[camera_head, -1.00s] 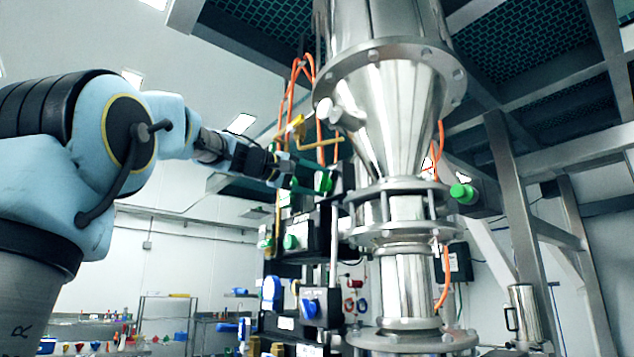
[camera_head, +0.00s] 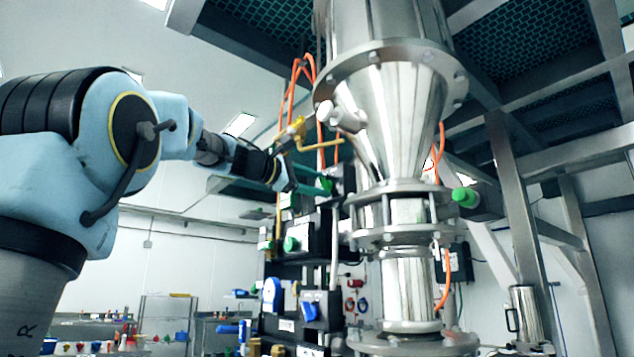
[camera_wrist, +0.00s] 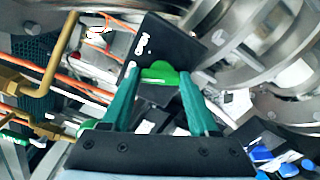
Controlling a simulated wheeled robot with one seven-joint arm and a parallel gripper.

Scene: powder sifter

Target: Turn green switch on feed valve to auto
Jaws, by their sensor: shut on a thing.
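The green switch (camera_wrist: 160,73) sits on a black box (camera_wrist: 150,45) in the upper middle of the wrist view. My gripper (camera_wrist: 158,82) has its two teal fingers on either side of the switch, shut on it. In the head view, my gripper (camera_head: 322,187) reaches in from the left to the upper black box (camera_head: 342,180), beside the steel hopper. There the fingers mostly hide the switch. Its exact setting and any label cannot be read.
The steel hopper (camera_head: 390,120) stands close to the right of my gripper. A yellow pipe (camera_head: 322,145) and orange hoses run just above and behind it. Another green knob (camera_head: 291,244) and blue switches (camera_head: 310,310) sit below. Open room lies to the left.

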